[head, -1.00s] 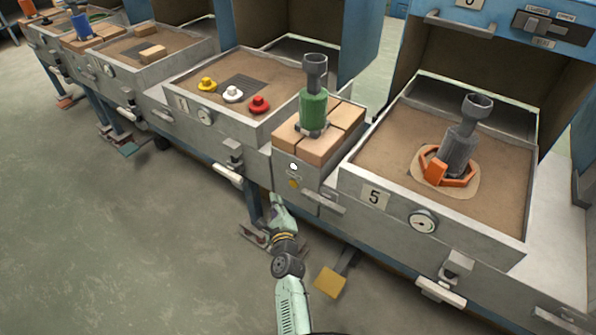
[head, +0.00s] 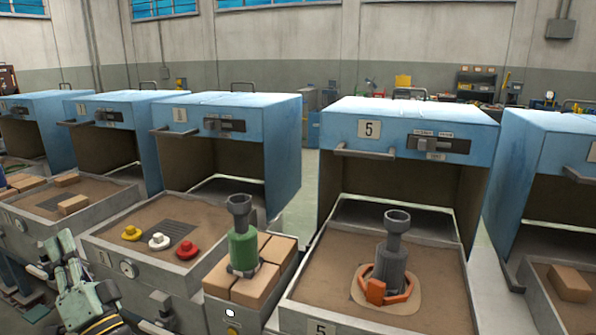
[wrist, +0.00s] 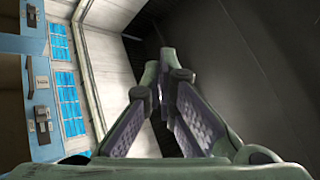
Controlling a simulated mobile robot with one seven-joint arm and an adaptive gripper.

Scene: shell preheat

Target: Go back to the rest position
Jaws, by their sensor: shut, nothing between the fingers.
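My gripper (head: 66,257) is at the lower left of the head view, fingers pointing up, in front of the row of sand trays. In the wrist view my gripper (wrist: 165,70) has its two fingers together at the tips, shut and empty. The wrist view looks past it to the wall, windows and a dark surface, with no work object between the fingers. The arm behind the gripper runs out of the bottom of the head view.
Station 5's tray (head: 455,290) holds a grey funnel-topped cylinder (head: 392,262) in an orange ring. A green funnel-topped cylinder (head: 243,248) stands on tan bricks (head: 257,287). Yellow (head: 131,233), white (head: 159,241) and red (head: 187,249) knobs sit in the tray to the left. Blue hoods (head: 410,125) stand open behind.

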